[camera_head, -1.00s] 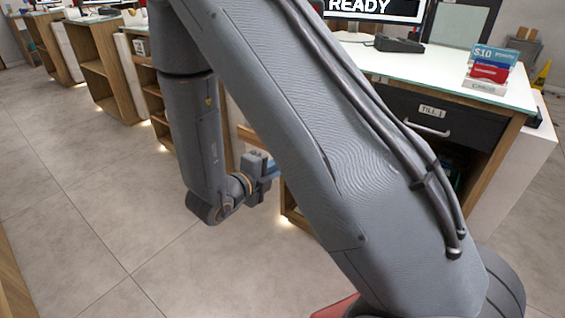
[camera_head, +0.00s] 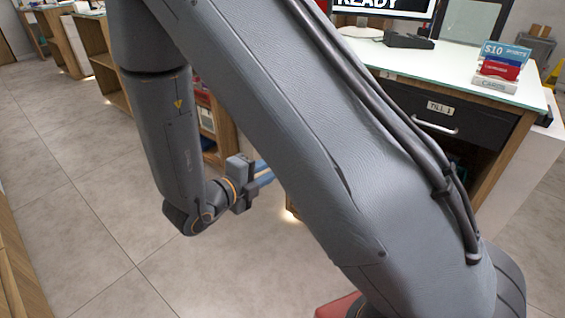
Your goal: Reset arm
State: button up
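My arm fills the middle of the head view, bent over with its forearm hanging down on the left. My gripper (camera_head: 263,175) is at the end of the wrist, low in front of the counter (camera_head: 507,152), over the floor. Blue finger parts show on its right side, partly hidden behind my upper arm link. I cannot make out the gap between the fingers or anything held in them.
The glass-topped counter at the right has a drawer (camera_head: 455,122) marked TILL 1, a card display (camera_head: 500,72) and a monitor reading READY (camera_head: 383,6). More wooden counters (camera_head: 97,50) stand at the back left. The tiled floor (camera_head: 85,215) at the left is clear.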

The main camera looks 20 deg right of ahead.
jog(key=shift+s+a+r, duration=0.15)
jog(key=shift+s+a, duration=0.15)
jog(key=shift+a, duration=0.15)
jog(key=w+a+r+n+t+y+p, duration=0.1)
jog(key=w+a+r+n+y+p, duration=0.1)
jog(key=w+a+n+y+p, duration=0.4)
jog(key=s+r+n+g+y, duration=0.2)
jog(key=s+r+n+y, duration=0.15)
jog(key=n+y, duration=0.55)
jog(key=s+d+r+n+g+p, duration=0.2)
jog(key=s+d+r+n+g, duration=0.1)
jog(key=s+n, duration=0.4)
jog(key=s+d+r+n+g+h+p, duration=0.1)
jog(key=s+d+r+n+g+p, duration=0.1)
jog(key=s+n, duration=0.5)
jog(key=s+d+r+g, duration=0.1)
jog(key=s+d+g, duration=0.1)
jog(key=s, duration=0.4)
jog(key=shift+d+r+n+h, duration=0.15)
jog(key=shift+d+n+h, duration=0.15)
jog(key=shift+n, duration=0.1)
